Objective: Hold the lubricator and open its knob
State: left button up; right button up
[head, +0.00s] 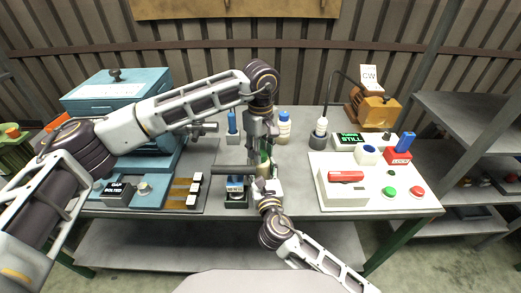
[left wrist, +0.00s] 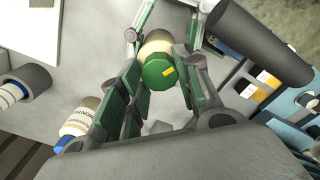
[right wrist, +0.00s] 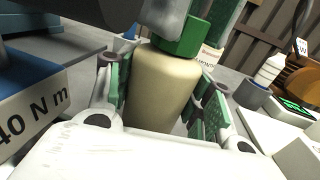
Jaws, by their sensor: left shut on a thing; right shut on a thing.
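The lubricator (head: 263,167) stands upright between my two grippers in the head view, mostly hidden by them. It is a beige bottle (right wrist: 162,88) with a green knob (right wrist: 180,40) on top. My right gripper (right wrist: 160,108) is shut on the beige body, one finger on each side. My left gripper (left wrist: 160,90) comes from above and is shut on the green knob, which shows a small yellow mark in the left wrist view. In the right wrist view, my left fingers partly cover the knob.
A white-and-blue bottle (head: 284,128) stands behind the grippers. A torque block (right wrist: 38,100) marked "40 N m" is close at left in the right wrist view. A teal machine (head: 115,90) stands left, and a white panel with buttons (head: 390,205) right.

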pick_arm(q)
jog(key=shift+n, duration=0.3)
jog(key=n, duration=1.5)
jog(key=shift+n, duration=0.3)
jog(key=n, duration=0.5)
pick_arm(e)
jog(key=shift+a, duration=0.1)
pick_arm(q)
jog(key=shift+n, duration=0.4)
jog(key=o, duration=1)
jog(key=shift+s, duration=0.1)
jog(key=shift+r, duration=0.15)
